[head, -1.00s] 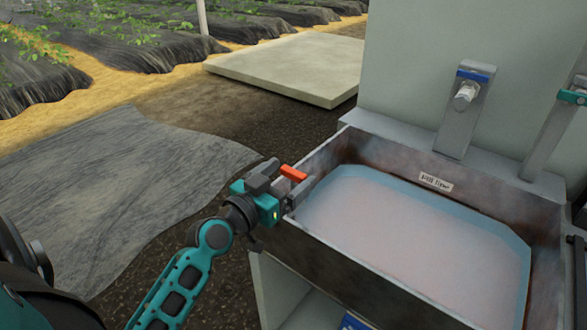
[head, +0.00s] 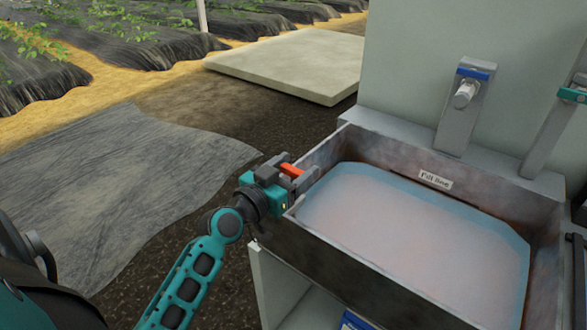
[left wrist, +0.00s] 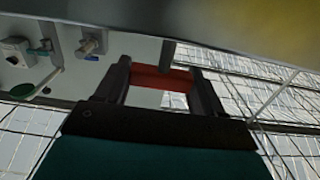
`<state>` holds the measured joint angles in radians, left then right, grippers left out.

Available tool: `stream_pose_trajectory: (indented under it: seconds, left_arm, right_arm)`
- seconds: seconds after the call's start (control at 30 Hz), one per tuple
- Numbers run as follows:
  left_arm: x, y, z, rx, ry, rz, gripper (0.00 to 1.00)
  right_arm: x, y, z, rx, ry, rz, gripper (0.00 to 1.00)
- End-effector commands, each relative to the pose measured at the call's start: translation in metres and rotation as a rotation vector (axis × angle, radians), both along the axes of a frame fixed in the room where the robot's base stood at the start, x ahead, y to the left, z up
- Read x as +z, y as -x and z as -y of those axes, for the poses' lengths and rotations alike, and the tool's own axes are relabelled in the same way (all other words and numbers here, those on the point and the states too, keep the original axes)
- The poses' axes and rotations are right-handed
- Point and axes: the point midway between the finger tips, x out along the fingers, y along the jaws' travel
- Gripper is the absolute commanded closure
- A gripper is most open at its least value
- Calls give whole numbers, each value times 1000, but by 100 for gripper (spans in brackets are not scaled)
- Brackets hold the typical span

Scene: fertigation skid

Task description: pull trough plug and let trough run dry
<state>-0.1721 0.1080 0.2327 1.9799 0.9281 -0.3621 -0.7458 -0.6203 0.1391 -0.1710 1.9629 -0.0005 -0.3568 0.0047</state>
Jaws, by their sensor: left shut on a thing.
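The metal trough (head: 340,247) holds cloudy pinkish liquid (head: 415,235) with a bluish edge, spread over its floor. A label reading "Fill line" (head: 435,180) is on its back inner wall. My left gripper (head: 291,175) is at the trough's left end, shut on an orange-red bar (head: 291,169) that looks like the trough plug's handle. In the left wrist view, the red bar (left wrist: 165,78) spans between the two dark fingers. The rest of the plug and the drain hole are hidden, and I cannot tell whether the plug is seated. My right gripper is not in view.
A tap with a blue band (head: 466,93) stands behind the trough, and a teal-handled fitting (head: 572,96) is at the right. A pale slab (head: 290,62) and a grey sheet (head: 115,190) lie on the ground to the left. The space left of the trough is open.

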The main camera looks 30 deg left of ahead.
Motion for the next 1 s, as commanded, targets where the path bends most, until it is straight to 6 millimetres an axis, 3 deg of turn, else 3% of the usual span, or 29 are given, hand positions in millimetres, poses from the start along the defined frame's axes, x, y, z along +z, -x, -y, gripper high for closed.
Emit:
stream_pose_trajectory:
  seconds: [0.37, 0.57, 0.83, 1.0]
  left_arm:
    - [0, 0, 0, 1, -1, 0, 86]
    - [8, 0, -1, 1, -2, 0, 87]
    - [42, 0, -1, 0, -5, 1, 87]
    - [49, 0, 0, -1, -2, 3, 87]
  right_arm:
    - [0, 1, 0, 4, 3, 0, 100]
    - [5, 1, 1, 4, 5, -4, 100]
    - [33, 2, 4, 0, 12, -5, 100]
    - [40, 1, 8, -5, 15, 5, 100]
